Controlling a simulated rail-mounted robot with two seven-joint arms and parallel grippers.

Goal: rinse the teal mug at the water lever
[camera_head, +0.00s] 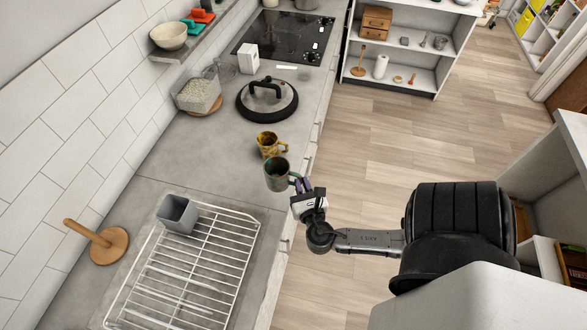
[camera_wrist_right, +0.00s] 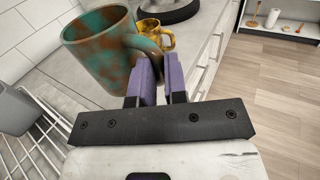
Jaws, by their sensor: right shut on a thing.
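The teal mug (camera_head: 277,176), mottled with rusty brown, is near the counter's front edge, close to the wire rack. It also shows large at upper left in the right wrist view (camera_wrist_right: 98,52), roughly upright with its open top visible. My right gripper (camera_head: 297,184) is shut on the mug's handle, its purple fingers (camera_wrist_right: 147,82) on either side of it. Whether the mug's base touches the counter, I cannot tell. My left gripper is not in view. I make out no water lever in either view.
A yellow mug (camera_head: 269,144) stands just behind the teal one. The wire rack (camera_head: 205,262) holds a grey square cup (camera_head: 178,213). A wooden peg stand (camera_head: 108,246) is left of it. A lidded pan (camera_head: 267,97) sits farther back. Counter left of the mugs is clear.

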